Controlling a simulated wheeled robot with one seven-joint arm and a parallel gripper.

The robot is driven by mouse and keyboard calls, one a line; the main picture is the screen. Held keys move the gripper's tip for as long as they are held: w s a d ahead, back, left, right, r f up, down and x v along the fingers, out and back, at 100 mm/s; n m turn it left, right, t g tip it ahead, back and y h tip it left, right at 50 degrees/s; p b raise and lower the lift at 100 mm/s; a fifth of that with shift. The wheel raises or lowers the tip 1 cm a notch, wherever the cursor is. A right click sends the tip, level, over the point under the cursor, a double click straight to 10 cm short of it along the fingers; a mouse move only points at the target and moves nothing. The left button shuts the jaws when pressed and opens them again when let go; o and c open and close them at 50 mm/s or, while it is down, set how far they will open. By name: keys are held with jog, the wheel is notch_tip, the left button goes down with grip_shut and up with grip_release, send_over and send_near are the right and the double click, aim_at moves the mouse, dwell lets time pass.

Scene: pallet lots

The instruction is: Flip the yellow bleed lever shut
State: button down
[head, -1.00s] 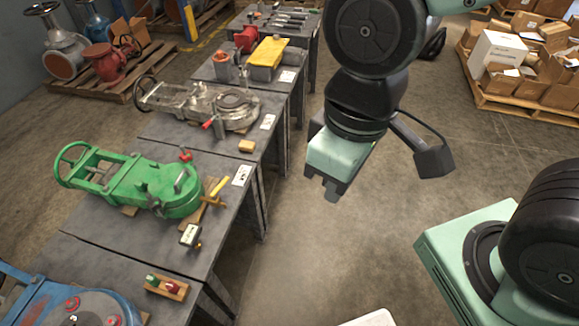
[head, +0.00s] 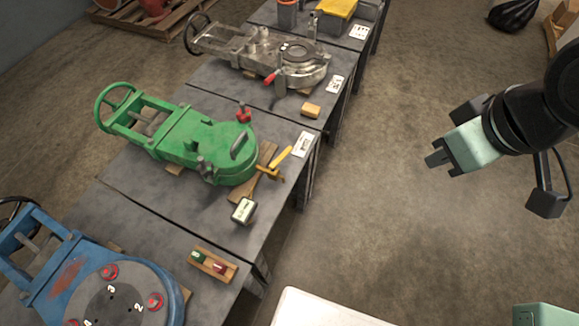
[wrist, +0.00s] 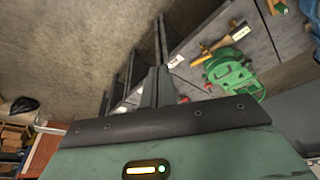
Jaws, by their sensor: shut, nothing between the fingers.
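The yellow bleed lever (head: 282,161) sticks out from the right side of the green valve (head: 190,140), angled up and to the right over the grey table. In the wrist view the green valve (wrist: 230,75) is upper right, with the yellow lever (wrist: 202,58) at its left side. My gripper (head: 439,165) is over open floor to the right of the tables, well apart from the lever. Its fingers are together and empty; in the wrist view they (wrist: 156,85) point up the picture.
A blue valve (head: 90,275) lies nearer, a grey one (head: 275,60) farther. A block with green and red buttons (head: 213,265) is nearby. The floor between is clear.

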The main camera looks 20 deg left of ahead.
jog(key=w+a+f+n+t+y+b, duration=0.1)
jog(key=w+a+f+n+y+b, duration=0.2)
jog(key=f+b, duration=0.45)
jog(key=w+a+f+t+y+b, duration=0.1)
jog(key=w+a+f+y+b, duration=0.2)
jog(key=f, duration=0.7)
jog(key=n+t+y+b, duration=0.1)
jog(key=n+y+b, duration=0.1)
jog(key=y+b, duration=1.1)
send_near(287, 154)
jog(key=a+r+h+b, duration=0.1)
jog(key=a+b, duration=0.1)
jog(key=w+a+r+h+b, duration=0.1)
jog(key=a+b, duration=0.1)
jog(key=a+r+h+b, duration=0.1)
jog(key=a+h+b, duration=0.1)
jog(key=shift+w+r, duration=0.1)
jog(key=shift+w, duration=0.05)
jog(key=shift+a, duration=0.1)
